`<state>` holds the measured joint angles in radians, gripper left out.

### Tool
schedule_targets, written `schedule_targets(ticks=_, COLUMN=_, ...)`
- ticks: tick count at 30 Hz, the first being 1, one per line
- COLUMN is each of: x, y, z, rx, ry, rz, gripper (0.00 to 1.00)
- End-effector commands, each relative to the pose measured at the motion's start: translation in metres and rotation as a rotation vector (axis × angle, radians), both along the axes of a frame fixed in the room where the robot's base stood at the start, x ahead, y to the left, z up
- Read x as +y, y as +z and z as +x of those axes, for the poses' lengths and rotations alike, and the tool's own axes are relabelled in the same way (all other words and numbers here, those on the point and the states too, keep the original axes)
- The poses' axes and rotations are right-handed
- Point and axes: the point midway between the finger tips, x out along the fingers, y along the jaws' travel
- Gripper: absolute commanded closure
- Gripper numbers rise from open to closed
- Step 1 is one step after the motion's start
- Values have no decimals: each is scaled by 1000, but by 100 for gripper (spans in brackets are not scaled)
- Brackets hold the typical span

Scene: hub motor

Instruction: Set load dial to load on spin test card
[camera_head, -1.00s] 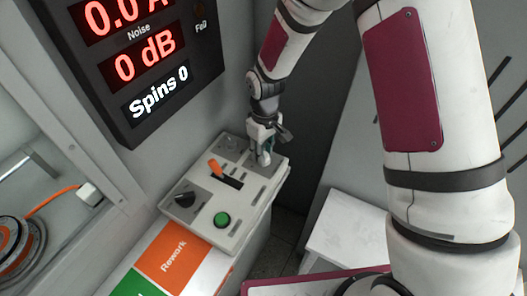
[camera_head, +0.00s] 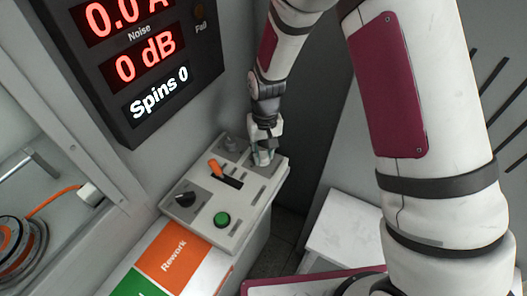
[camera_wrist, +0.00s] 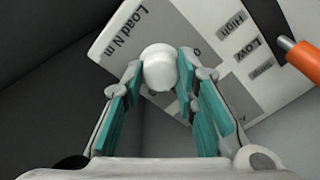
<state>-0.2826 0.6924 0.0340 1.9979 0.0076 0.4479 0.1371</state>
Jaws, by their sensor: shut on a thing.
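The load dial (camera_wrist: 159,66) is a white round knob on a grey panel patch marked "Load N m" in the wrist view. My gripper (camera_wrist: 160,82) has its teal-padded fingers on both sides of the knob and is shut on it. In the head view my gripper (camera_head: 262,157) is down at the far right corner of the control box (camera_head: 240,212), and hides the dial there. The dial's pointer and most of its scale are hidden or too small to read. I cannot make out a spin test card.
The box also carries an orange lever (camera_head: 215,167), a black knob (camera_head: 185,199) and a green button (camera_head: 222,219). A display (camera_head: 150,60) reading "Spins 0" hangs above. A white stand (camera_head: 340,240) is at right. Orange and green Rework signs (camera_head: 172,254) lie in front.

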Motion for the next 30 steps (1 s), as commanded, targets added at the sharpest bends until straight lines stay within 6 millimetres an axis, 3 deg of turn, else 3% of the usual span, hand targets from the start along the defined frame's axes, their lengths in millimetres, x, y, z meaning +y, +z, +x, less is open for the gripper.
schedule_targets(ticks=10, x=0, y=0, z=-1, rx=2, ry=-1, rz=0, gripper=100)
schedule_targets(ticks=11, x=0, y=0, z=-1, rx=2, ry=-1, rz=0, gripper=71)
schedule_targets(ticks=13, x=0, y=0, z=-1, rx=2, ry=-1, rz=0, gripper=55)
schedule_targets(ticks=14, x=0, y=0, z=-1, rx=2, ry=-1, rz=0, gripper=52)
schedule_targets(ticks=24, x=0, y=3, z=0, rx=-1, ry=-1, rz=0, gripper=52)
schedule_targets(ticks=30, x=0, y=29, z=1, rx=-5, ry=-1, rz=2, gripper=52)
